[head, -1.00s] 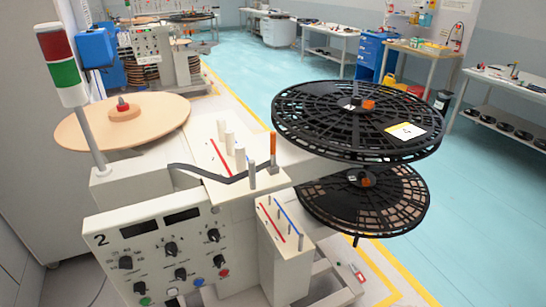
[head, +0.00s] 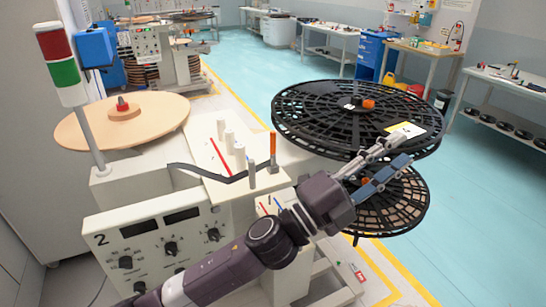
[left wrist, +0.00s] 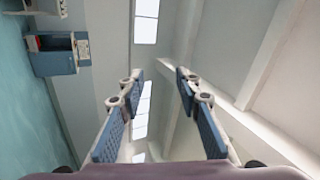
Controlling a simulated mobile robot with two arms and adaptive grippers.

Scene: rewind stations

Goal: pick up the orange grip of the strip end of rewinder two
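The orange grip (head: 273,146) stands upright on a small grey base on the white deck of rewinder two (head: 100,240), at the middle of the head view. The dark strip (head: 205,170) runs across the deck to a grey post (head: 252,174) beside it. My left gripper (head: 398,150) is to the right of the grip, reaching up and right in front of the black reels, clear of the grip. Its fingers are apart with nothing between them, as the left wrist view also shows (left wrist: 160,76). My right gripper is not in view.
A large black reel (head: 325,115) with a number 4 label is above a lower black reel (head: 410,205). White pegs (head: 228,140) stand left of the orange grip. A tan disc (head: 160,120) and a signal lamp (head: 62,75) are at left. Blue floor is free at right.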

